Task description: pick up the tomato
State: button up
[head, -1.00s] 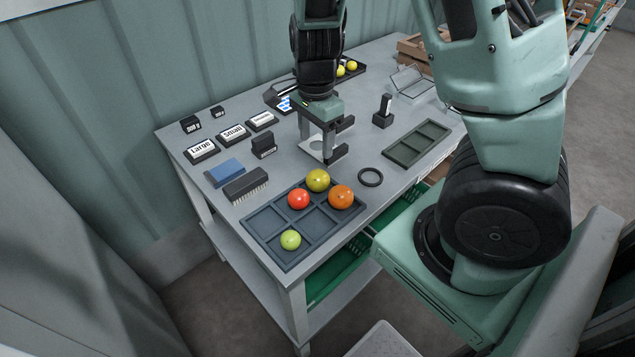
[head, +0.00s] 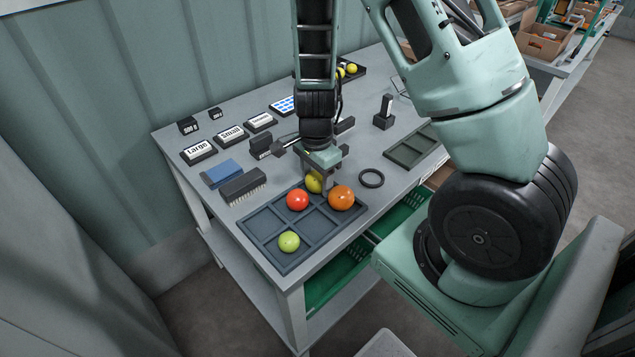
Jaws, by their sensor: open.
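A dark sorting tray (head: 269,225) on the table holds a red tomato (head: 297,200), an orange tomato (head: 341,197), a yellow-green tomato (head: 314,184) and a light green tomato (head: 289,241). The yellow-green one sits in the far part of the tray. My gripper (head: 322,180) is open and points down at the yellow-green tomato, with its fingers around or just beside it and partly hiding it. I cannot tell whether the fingers touch it. More yellow tomatoes (head: 351,69) lie in a dark tray at the back.
A black ring (head: 371,178) lies just right of the sorting tray. A brush (head: 243,185), a blue block (head: 221,173) and the Large (head: 199,152) and Small (head: 231,135) labels are to the left. An empty green-grey tray (head: 409,151) and a black upright holder (head: 384,113) are to the right.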

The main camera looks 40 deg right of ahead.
jog(key=c, duration=0.4)
jog(key=shift+r, duration=0.2)
